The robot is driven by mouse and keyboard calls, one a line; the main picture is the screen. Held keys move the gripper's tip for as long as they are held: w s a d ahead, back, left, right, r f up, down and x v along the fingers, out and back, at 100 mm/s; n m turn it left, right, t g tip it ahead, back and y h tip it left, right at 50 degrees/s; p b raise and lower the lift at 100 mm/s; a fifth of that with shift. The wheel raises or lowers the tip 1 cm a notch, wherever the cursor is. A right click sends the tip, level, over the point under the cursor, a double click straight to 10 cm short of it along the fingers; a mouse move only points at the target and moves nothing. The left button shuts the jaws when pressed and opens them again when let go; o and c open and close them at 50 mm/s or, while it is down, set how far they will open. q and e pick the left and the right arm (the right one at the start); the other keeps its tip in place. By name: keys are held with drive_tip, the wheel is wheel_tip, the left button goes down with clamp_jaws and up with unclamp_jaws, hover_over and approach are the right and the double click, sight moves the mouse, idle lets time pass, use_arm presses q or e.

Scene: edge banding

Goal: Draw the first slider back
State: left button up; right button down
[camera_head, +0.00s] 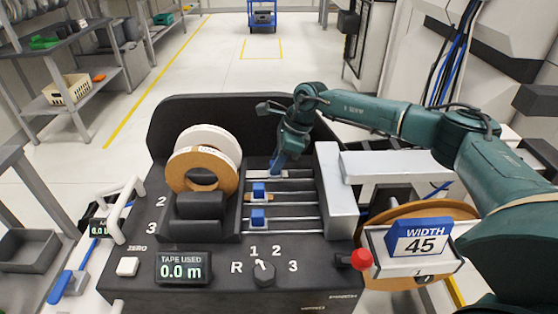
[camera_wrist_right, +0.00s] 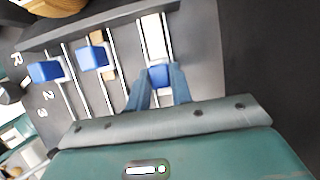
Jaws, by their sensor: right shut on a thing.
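The black edge-banding machine (camera_head: 335,255) has three rail rows with blue sliders. My right gripper (camera_head: 276,168) reaches down onto the farthest row and is shut on that row's blue slider. In the right wrist view the held slider (camera_wrist_right: 160,75) sits between the two blue fingers (camera_wrist_right: 159,88). A pale strip (camera_wrist_right: 153,35) lies along its rails. The middle slider (camera_head: 259,191) and the nearest slider (camera_head: 258,217) stand free, a little left of the held one. They also show in the wrist view. My left gripper is out of view.
Tape rolls (camera_head: 202,170) stand left of the rails, and a grey metal block (camera_head: 337,190) stands right of them. In front are a dial (camera_head: 264,272), a display reading 0.0 m (camera_head: 183,267) and a red knob (camera_head: 361,259). A sign reads WIDTH 45 (camera_head: 419,238).

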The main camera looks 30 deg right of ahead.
drive_tip(key=a, duration=0.1)
drive_tip(key=w+a, duration=0.1)
drive_tip(key=a, duration=0.2)
drive_tip(key=shift+w, duration=0.4)
drive_tip(key=c, duration=1.2)
unclamp_jaws()
drive_tip(key=shift+c, duration=0.2)
drive_tip(key=shift+r, duration=0.1)
drive_tip(key=v, duration=1.3)
drive_tip(key=shift+b, duration=0.35)
drive_tip(key=shift+d, duration=0.1)
